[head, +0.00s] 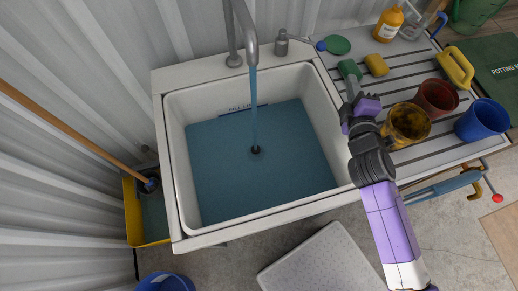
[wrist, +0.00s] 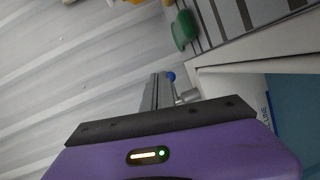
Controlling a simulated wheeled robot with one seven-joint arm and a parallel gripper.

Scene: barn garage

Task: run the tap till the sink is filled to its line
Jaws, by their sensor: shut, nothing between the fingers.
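The white sink (head: 180,165) holds blue water (head: 290,165), with a dark drain showing in its middle. A marked fill line (head: 236,108) is on the back wall, close above the water's edge; the exact gap is hard to judge. The tap (head: 240,20) pours a stream into the sink. Its lever (head: 299,38) stands to the right and has a blue tip (head: 320,45), also in the wrist view (wrist: 171,76). My gripper (head: 351,88) is shut and empty over the drainer's left edge, apart from the lever in the head view. Its narrow fingers (wrist: 157,92) show in the wrist view.
A corrugated wall stands behind. A yellow bin (head: 134,210) is left of the sink.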

